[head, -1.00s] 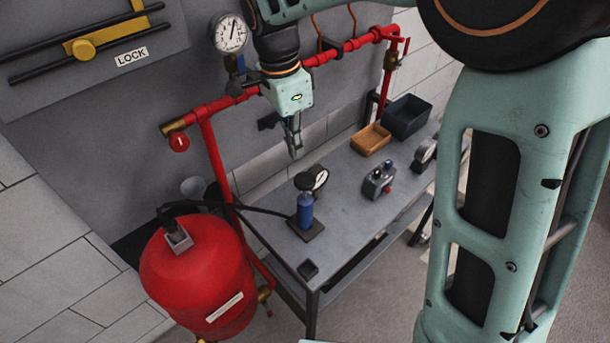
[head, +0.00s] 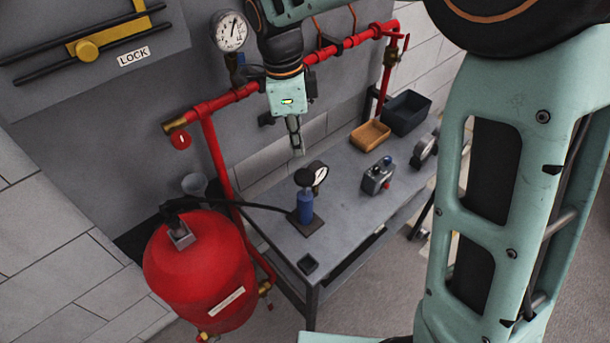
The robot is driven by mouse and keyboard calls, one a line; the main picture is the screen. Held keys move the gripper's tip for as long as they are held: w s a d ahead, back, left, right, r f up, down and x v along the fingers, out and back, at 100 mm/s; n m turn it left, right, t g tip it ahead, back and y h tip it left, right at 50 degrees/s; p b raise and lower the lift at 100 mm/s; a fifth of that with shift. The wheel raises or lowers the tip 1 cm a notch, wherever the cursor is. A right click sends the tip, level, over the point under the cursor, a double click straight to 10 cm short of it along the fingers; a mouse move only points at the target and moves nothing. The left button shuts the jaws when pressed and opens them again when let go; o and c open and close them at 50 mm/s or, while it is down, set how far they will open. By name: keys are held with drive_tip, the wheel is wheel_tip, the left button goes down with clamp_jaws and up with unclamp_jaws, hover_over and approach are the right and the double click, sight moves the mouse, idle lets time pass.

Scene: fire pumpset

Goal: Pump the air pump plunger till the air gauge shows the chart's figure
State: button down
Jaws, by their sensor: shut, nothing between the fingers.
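The air pump (head: 306,208) is a small blue cylinder on a dark base plate on the grey bench. Its black plunger knob (head: 304,178) sits on top, close above the blue body. The air gauge (head: 318,173), with a white round face, stands just behind the pump; its reading is too small to tell. My gripper (head: 298,151) points down, shut and empty, above the plunger knob and apart from it. The chart is not recognisable in this view.
A red tank (head: 200,270) stands left of the bench (head: 350,215), with a black hose to the pump. A grey control box (head: 378,177), a tan tray (head: 371,135) and a dark bin (head: 406,113) stand to the right. Red pipe (head: 290,72) with a larger gauge (head: 230,31) runs behind.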

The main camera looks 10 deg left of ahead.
sight(302, 175)
drive_tip(key=shift+d+f+b, duration=0.15)
drive_tip(key=shift+f+b, duration=0.9)
drive_tip(key=shift+f, duration=0.65)
drive_tip(key=shift+d+f+b, duration=0.15)
drive_tip(key=shift+f+b, duration=0.85)
drive_tip(key=shift+f, duration=0.7)
